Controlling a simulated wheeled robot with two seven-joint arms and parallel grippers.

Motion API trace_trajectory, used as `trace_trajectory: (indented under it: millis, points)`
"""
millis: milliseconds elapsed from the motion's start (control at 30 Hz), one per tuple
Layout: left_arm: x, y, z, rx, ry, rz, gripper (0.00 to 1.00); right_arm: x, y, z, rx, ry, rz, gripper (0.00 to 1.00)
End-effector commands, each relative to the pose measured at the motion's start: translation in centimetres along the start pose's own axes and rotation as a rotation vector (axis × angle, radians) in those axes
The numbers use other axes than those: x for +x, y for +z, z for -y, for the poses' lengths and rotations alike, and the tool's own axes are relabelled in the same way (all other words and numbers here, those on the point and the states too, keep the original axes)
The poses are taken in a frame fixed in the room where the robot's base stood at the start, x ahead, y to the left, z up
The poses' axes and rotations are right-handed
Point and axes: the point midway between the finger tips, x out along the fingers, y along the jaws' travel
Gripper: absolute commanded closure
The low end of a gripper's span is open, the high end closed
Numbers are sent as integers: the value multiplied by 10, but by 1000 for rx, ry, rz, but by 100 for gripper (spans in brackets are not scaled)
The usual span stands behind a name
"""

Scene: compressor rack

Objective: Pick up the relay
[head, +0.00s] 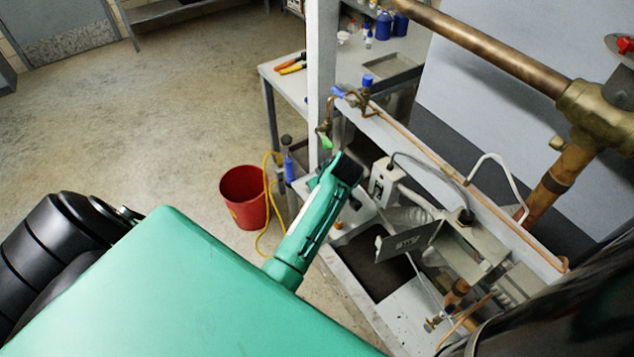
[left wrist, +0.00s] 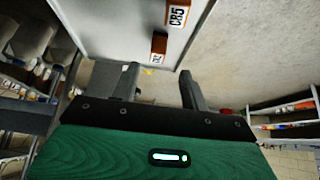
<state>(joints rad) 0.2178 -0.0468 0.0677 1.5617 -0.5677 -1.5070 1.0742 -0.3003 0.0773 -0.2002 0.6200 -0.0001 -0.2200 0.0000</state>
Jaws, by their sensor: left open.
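I cannot pick out the relay for certain. In the left wrist view, a pale panel (left wrist: 120,28) carries a small orange-brown block with a white label (left wrist: 158,48) and a label reading "CR5" (left wrist: 178,15). These lie just beyond the fingertips. My left gripper (left wrist: 158,82) is open, with nothing seen between its fingers. In the head view, my left gripper (head: 347,170) is at the end of the green arm, beside a white box (head: 383,181) with dark openings. Its fingertips are hard to make out there. My right gripper is not in view.
A thick copper pipe with a brass valve (head: 597,108) crosses the upper right. Thin copper tubing (head: 430,150) runs along the rack rail. A grey metal plate (head: 408,240) stands in the rack. A red bucket (head: 243,198) with a yellow hose sits on open floor at left.

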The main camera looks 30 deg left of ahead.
Motion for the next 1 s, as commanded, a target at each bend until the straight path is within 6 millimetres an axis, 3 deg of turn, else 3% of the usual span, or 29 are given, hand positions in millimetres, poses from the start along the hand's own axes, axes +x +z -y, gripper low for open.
trace_trajectory:
  millis: [400,733,967,1000]
  points:
    - [45,6,-5,3,-2,-1,55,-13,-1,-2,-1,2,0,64]
    - [51,8,-6,1,1,0,55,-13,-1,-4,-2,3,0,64]
    - [51,7,-5,1,1,0,98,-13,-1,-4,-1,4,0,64]
    - [51,7,-5,1,1,0,100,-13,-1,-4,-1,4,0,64]
